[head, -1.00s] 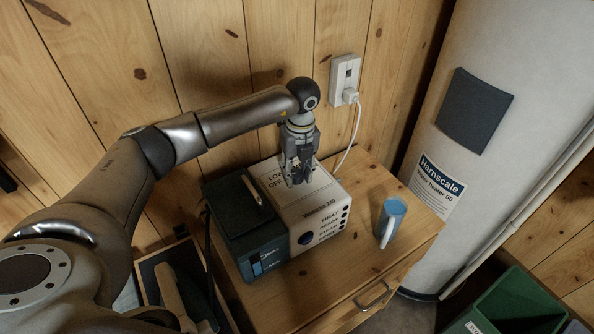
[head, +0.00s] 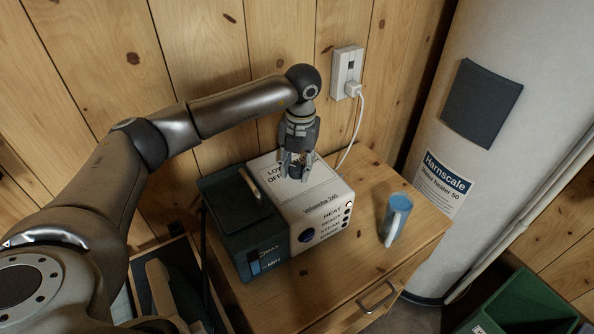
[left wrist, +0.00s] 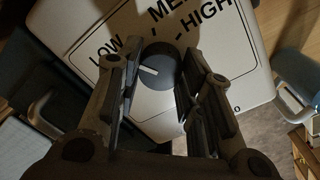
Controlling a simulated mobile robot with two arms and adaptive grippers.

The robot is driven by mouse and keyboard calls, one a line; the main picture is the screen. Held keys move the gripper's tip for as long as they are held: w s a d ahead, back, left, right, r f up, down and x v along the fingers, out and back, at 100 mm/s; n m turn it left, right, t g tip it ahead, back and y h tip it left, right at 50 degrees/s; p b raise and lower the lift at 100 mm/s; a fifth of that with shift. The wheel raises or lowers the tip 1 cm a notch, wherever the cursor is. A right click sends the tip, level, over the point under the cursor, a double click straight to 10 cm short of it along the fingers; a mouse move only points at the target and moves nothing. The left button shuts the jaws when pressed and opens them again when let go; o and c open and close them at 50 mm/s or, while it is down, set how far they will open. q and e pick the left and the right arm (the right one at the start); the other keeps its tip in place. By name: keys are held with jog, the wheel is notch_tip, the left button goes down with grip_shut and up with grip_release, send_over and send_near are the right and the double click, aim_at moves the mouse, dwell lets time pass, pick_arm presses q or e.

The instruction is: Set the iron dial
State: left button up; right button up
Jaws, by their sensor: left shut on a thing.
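The dial (left wrist: 157,70) is a round dark knob with a white pointer line. It sits on the top of a white iron station (head: 340,185), among LOW, MED and HIGH marks. The pointer aims left in the left wrist view, roughly toward the LOW side; the OFF mark is not visible there. My left gripper (head: 296,172) comes down from above and is shut on the dial, a finger on each side; it also fills the left wrist view (left wrist: 155,95). In the head view the fingers partly hide the dial. My right gripper is not in view.
A dark water tank (head: 225,210) joins the station's left side. A blue mug (head: 397,220) stands to its right on the wooden cabinet (head: 345,285). An outlet (head: 347,70) with a plugged white cord is on the plank wall behind. A white water heater (head: 490,150) stands at right.

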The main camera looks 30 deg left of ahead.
pick_arm(q)
jog(key=m+b, duration=0.2)
jog(key=m, duration=0.1)
jog(key=shift+f+m, duration=0.15)
jog(key=shift+m, duration=0.15)
jog(key=m+b, duration=0.1)
jog(key=m, duration=0.1)
jog(key=shift+a+m+b, duration=0.1)
jog(key=shift+m+b, duration=0.3)
jog(key=m+b, duration=0.3)
jog(key=m, duration=0.3)
jog(key=shift+a+t, duration=0.1)
jog(key=shift+t, duration=0.2)
jog(key=m+b, duration=0.1)
jog(key=m, duration=0.2)
jog(key=shift+m, duration=0.4)
jog(key=shift+w+r+m+h+b, duration=0.1)
jog(key=shift+m+h+b, duration=0.1)
jog(key=shift+m, duration=0.6)
jog(key=shift+r+m+h+b, duration=0.1)
jog(key=shift+m+b, duration=0.05)
jog(key=shift+m, duration=0.95)
jog(key=o, duration=1)
jog(key=shift+o, duration=0.2)
